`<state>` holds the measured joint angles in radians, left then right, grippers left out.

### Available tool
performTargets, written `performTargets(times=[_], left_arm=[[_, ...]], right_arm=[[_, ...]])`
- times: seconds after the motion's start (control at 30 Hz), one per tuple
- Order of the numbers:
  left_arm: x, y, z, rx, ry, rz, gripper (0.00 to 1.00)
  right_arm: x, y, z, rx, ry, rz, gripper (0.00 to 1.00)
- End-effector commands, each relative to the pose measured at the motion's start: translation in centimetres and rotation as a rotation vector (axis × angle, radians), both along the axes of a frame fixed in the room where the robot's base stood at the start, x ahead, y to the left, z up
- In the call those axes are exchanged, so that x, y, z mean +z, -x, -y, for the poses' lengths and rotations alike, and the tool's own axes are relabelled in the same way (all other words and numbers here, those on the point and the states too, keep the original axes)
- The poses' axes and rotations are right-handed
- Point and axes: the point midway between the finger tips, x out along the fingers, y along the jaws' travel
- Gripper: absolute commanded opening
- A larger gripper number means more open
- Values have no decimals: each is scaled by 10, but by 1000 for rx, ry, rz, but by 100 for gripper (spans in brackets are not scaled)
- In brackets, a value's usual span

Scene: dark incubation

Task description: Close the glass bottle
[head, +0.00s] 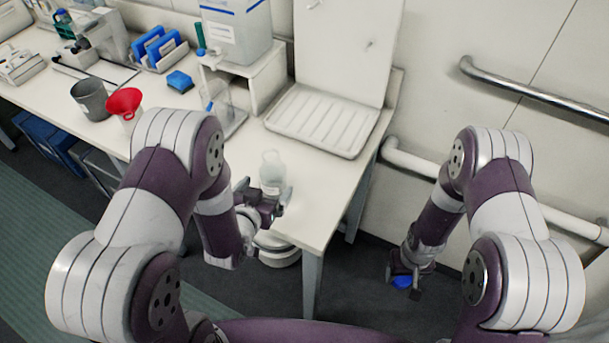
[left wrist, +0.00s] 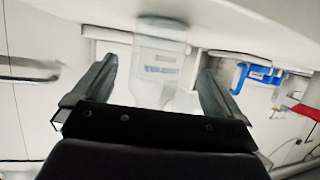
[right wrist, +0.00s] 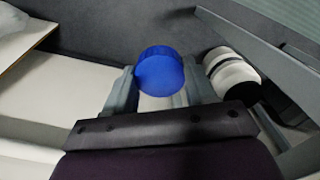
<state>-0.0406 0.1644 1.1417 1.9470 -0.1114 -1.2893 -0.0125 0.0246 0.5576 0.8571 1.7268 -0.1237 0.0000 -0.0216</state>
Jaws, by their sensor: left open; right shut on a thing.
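The glass bottle (head: 271,170) stands upright near the table's front right edge, its mouth uncovered. It also shows in the left wrist view (left wrist: 160,68), between the spread fingers. My left gripper (head: 264,192) is open around the lower part of the bottle in the head view; I cannot tell whether a finger touches it. My right gripper (head: 402,272) is shut on the blue cap (head: 402,282), off the table to the right and above the floor. The cap shows clearly between the fingertips in the right wrist view (right wrist: 159,70).
A white drying tray (head: 322,122) with an upright back panel lies behind the bottle. A water tank (head: 236,30) on a white stand, a grey cup (head: 90,99) and a red funnel (head: 124,103) are further left. Metal rails (head: 540,98) run along the right wall.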

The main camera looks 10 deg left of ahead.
Motion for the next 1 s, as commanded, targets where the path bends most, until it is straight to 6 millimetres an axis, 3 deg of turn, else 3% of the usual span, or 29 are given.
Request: performTargets(times=[0.27,0.63,1.0], left_arm=[[0,-2,1,0,0,0,100],[-17,-46,11,0,0,-1,100],[-18,-48,11,0,0,-1,97]], right_arm=[[1,0,0,0,0,0,27],[11,0,0,0,0,0,27],[10,0,0,0,0,0,27]])
